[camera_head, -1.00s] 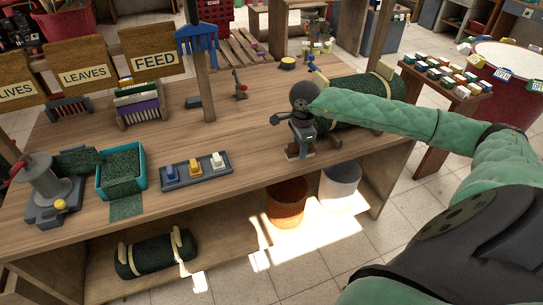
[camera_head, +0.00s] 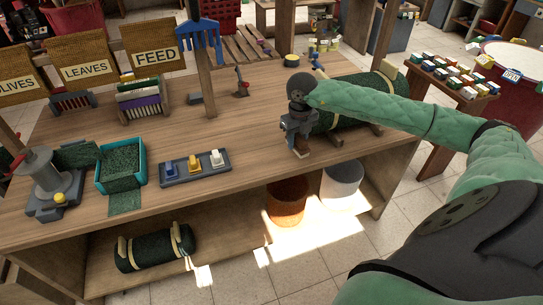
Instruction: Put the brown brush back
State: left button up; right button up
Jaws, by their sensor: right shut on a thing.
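My right gripper (camera_head: 299,139) is over the front of the wooden bench, right of centre, pointing down. It is shut on the brown brush (camera_head: 301,153), of which only a small brown part shows below the jaws. I cannot tell whether the brush touches the bench top. A dark grey tray (camera_head: 199,177) lies left of the gripper, with a blue piece (camera_head: 171,170), a yellow piece (camera_head: 194,165) and a white piece (camera_head: 217,159) standing in it. My left gripper is not in view.
A green roll (camera_head: 385,92) on a wooden cradle lies just right of my gripper. A teal box (camera_head: 121,170) and a grey press (camera_head: 50,187) stand at left. A wooden post (camera_head: 205,85) rises behind the tray. Bare bench top (camera_head: 255,130) lies between tray and gripper.

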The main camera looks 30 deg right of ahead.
jog(key=shift+m, duration=0.9)
jog(key=shift+w, duration=0.15)
jog(key=w+f+p, duration=0.1)
jog(key=w+f, duration=0.1)
jog(key=w, duration=0.1)
jog(key=w+a+f+p, duration=0.1)
jog(key=w+f+p, duration=0.1)
jog(key=w, duration=0.2)
jog(key=w+a+f+p, duration=0.1)
jog(key=w+f+p, duration=0.1)
jog(key=w+f, duration=0.1)
jog(key=shift+w+a, duration=0.25)
jog(key=shift+w, duration=0.25)
jog(key=shift+f+p, duration=1.25)
jog(key=shift+f, duration=0.55)
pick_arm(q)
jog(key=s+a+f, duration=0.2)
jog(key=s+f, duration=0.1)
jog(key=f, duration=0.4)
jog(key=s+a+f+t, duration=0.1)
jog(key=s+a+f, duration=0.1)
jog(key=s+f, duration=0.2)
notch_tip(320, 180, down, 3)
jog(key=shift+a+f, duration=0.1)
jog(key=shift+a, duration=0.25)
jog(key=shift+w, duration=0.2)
pick_arm(e)
jog(key=shift+f, duration=0.1)
